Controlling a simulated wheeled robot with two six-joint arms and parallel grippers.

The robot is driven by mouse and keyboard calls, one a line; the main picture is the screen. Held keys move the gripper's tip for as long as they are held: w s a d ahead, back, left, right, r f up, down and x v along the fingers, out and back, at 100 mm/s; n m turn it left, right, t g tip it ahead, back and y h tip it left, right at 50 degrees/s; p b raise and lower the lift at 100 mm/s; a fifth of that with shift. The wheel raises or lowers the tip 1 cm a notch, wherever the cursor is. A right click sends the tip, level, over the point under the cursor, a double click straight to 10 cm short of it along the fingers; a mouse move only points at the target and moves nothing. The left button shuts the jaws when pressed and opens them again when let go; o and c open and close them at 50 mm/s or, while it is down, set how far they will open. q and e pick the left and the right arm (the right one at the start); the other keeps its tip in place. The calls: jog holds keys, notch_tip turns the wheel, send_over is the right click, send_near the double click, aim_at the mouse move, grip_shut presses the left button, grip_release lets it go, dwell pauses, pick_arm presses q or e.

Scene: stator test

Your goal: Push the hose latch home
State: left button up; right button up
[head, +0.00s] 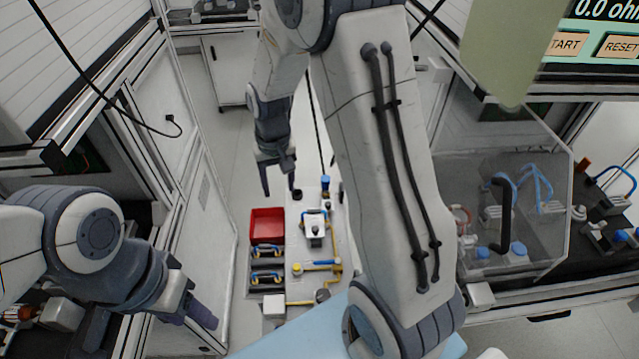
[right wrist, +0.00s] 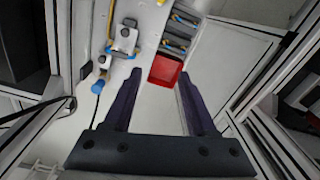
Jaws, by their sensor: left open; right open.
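I cannot tell for certain which part is the hose latch. A small grey-and-white fixture (head: 314,229) with a blue piece on top stands on the pale work cart (head: 338,228); it also shows in the right wrist view (right wrist: 125,40). Yellow pipework (head: 322,265) with a blue section lies nearer me on the cart. My right gripper (head: 279,186) is open and empty, beyond the cart's far end in the head view. In the right wrist view its spread fingers (right wrist: 158,76) point toward a red bin. My left gripper (head: 194,316) is open at lower left, away from the cart.
The red bin (head: 267,225) and dark trays (head: 254,265) with blue-and-yellow parts line the cart's left side. A clear enclosure (head: 515,225) with blue hoses stands at right. My right arm blocks much of the middle. Floor left of the cart is free.

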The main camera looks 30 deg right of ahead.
aim_at(328, 204)
jog(key=w+d+f+m+p, duration=0.15)
jog(key=d+f, duration=0.25)
jog(key=d, duration=0.4)
jog(key=w+d+f+m, duration=0.1)
jog(key=d+f+m, duration=0.25)
jog(key=d, duration=0.45)
jog(key=f+b, duration=0.2)
jog(key=f, duration=0.1)
jog(key=f+b, duration=0.3)
jog(key=f, duration=0.1)
jog(key=f+b, duration=0.3)
jog(key=shift+w+a+f, duration=0.1)
jog(key=shift+a+f, duration=0.2)
jog(key=shift+f, duration=0.05)
pick_arm(q)
notch_tip(328, 204, down, 6)
jog(key=shift+s+d+r, duration=0.1)
pick_arm(e)
grip_shut()
